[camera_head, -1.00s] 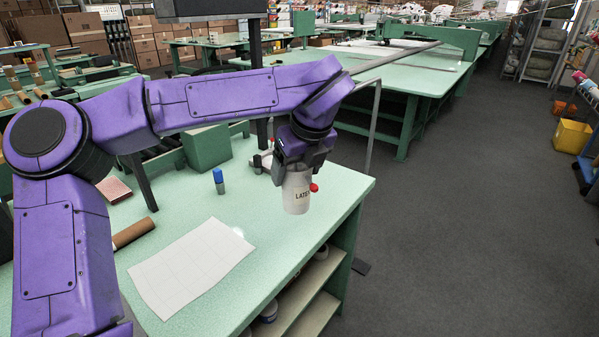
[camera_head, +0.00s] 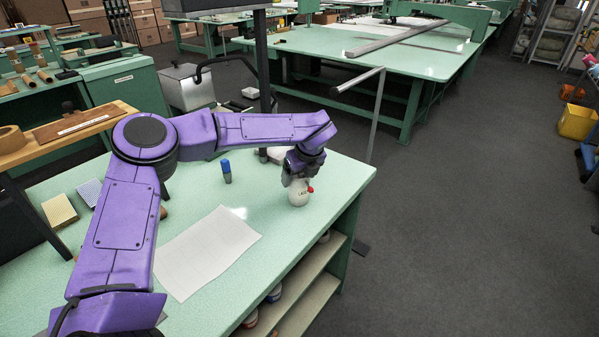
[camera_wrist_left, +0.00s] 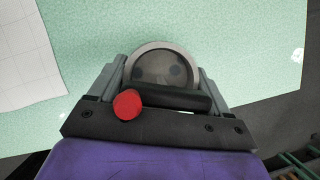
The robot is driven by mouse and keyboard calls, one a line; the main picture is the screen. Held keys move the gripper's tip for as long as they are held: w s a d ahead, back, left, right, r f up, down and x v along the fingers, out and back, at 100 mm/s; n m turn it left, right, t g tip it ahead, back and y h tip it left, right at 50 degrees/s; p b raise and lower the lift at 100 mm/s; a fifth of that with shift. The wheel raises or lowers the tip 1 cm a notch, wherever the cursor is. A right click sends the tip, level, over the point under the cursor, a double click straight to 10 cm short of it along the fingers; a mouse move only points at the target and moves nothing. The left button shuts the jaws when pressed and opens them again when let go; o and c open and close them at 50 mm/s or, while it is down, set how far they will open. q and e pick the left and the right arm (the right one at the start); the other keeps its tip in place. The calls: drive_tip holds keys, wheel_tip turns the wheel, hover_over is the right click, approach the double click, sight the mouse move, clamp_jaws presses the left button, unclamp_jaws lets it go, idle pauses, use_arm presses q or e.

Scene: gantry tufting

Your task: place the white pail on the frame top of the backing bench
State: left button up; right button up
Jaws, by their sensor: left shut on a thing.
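The white pail (camera_head: 298,197) with dark lettering and a red knob is at the right part of a mint-green bench top (camera_head: 265,240). My left gripper (camera_head: 299,181) points down and is shut on the pail's upper part. In the left wrist view the pail (camera_wrist_left: 163,47) shows from above, its round pale rim between the two fingers, with the red knob (camera_wrist_left: 127,104) and a dark bar near me. I cannot tell whether its base touches the bench. Which surface is the frame top is not clear. My right gripper is not in view.
A white gridded sheet (camera_head: 205,250) lies left of the pail, and a blue-capped bottle (camera_head: 226,170) stands behind it. A dark upright post (camera_head: 264,75) rises at the bench's back. A larger green table (camera_head: 400,60) stands beyond. Grey floor (camera_head: 460,220) is clear at right.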

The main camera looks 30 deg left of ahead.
use_arm(q)
drive_tip(key=o, duration=1)
drive_tip(key=shift+f+b, duration=0.1)
drive_tip(key=shift+b, duration=0.2)
drive_tip(key=o, duration=0.4)
drive_tip(key=b+v, duration=0.1)
drive_tip(key=v, duration=1.1)
drive_tip(key=shift+s+d+r+b, duration=0.1)
drive_tip(key=shift+r+b, duration=0.1)
drive_tip(key=shift+b, duration=0.15)
